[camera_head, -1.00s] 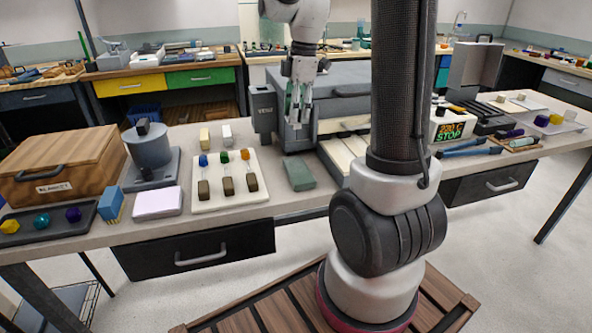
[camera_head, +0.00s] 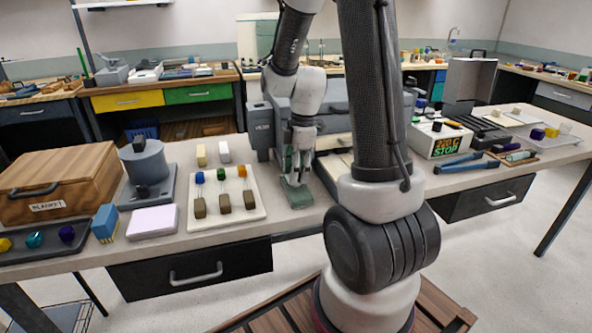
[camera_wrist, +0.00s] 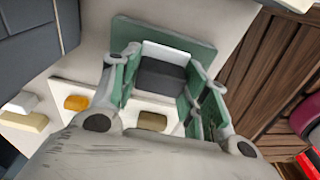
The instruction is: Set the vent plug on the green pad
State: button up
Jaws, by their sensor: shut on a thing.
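My gripper (camera_head: 296,175) points down just above the green pad (camera_head: 297,198) at the table's front edge. In the wrist view its green-lined fingers are shut on a dark grey block with a white edge, which I take to be the vent plug (camera_wrist: 160,79). The green pad (camera_wrist: 178,33) shows behind and beyond the plug there. I cannot tell whether the plug touches the pad. In the head view the plug is mostly hidden by the fingers.
Left of the pad is a white board (camera_head: 240,212) with coloured rods and brown blocks. A dark grey box marked VENT (camera_head: 262,130) stands behind my gripper. A pale pink block (camera_head: 152,222), a wooden box (camera_head: 50,187) and a grey cylinder stand (camera_head: 146,160) are further left.

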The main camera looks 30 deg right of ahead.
jog(key=shift+f, duration=0.1)
jog(key=o, duration=1)
notch_tip(320, 180, up, 12)
jog(key=d, duration=0.1)
jog(key=s+a+r+m+t, duration=0.1)
jog(key=s+r+m, duration=0.1)
jog(key=s+m, duration=0.3)
jog(key=s+a+r+m+t+h, duration=0.1)
jog(key=s+a+r+m, duration=0.1)
jog(key=s+m, duration=0.3)
jog(key=s+a+r+m+t, duration=0.1)
jog(key=s+r+m+t, duration=0.1)
jog(key=s, duration=0.5)
jog(key=shift+s+a+r+m, duration=0.1)
jog(key=shift+r+m, duration=0.15)
jog(key=shift+m, duration=0.45)
jog(key=shift+s+a+r+m, duration=0.1)
jog(key=shift+r+m, duration=0.15)
jog(key=shift+m, duration=0.45)
